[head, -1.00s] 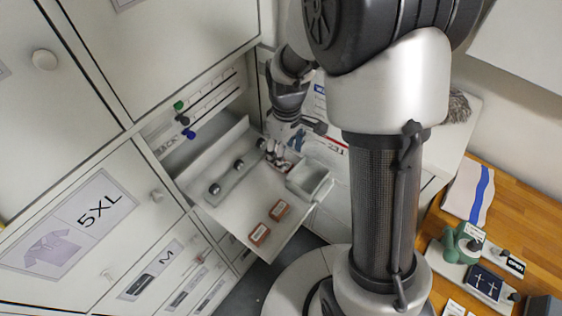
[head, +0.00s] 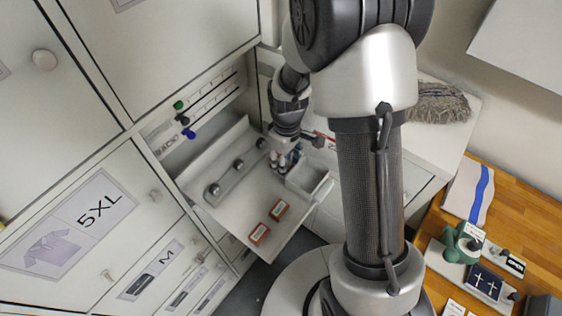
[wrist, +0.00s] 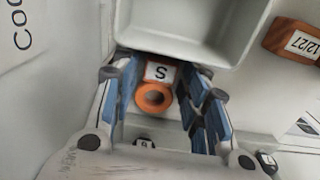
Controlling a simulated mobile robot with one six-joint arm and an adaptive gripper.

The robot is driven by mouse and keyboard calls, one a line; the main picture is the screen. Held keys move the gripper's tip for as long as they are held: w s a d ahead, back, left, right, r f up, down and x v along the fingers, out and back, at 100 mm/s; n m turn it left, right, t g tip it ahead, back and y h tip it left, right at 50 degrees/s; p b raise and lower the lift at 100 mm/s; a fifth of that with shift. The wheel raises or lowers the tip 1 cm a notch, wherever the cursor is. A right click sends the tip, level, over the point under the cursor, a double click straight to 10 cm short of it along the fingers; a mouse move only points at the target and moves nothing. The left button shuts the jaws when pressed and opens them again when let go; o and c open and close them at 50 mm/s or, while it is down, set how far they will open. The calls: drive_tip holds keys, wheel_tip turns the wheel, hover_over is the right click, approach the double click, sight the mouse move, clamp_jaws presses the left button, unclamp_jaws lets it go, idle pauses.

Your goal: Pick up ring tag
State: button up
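The ring tag (wrist: 153,97) is a small orange ring with a white label marked "S" at its top. In the wrist view it lies between the two blue-padded fingers of my gripper (wrist: 158,80), near the outer wall of a light grey bin. The fingers are apart, with gaps on both sides of the ring, and do not visibly touch it. In the head view my gripper (head: 283,163) is low over the pull-out tray (head: 228,214), beside the bin; the ring tag cannot be made out there.
The open grey bin (head: 306,180) stands right beside my gripper. Two orange-brown labelled blocks (head: 279,209) lie toward the tray's front edge. A rail with dark knobs (head: 215,189) runs along the tray's left side. Cabinet fronts stand to the left.

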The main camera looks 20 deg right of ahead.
drive_tip(key=c, duration=0.4)
drive_tip(key=shift+o, duration=0.2)
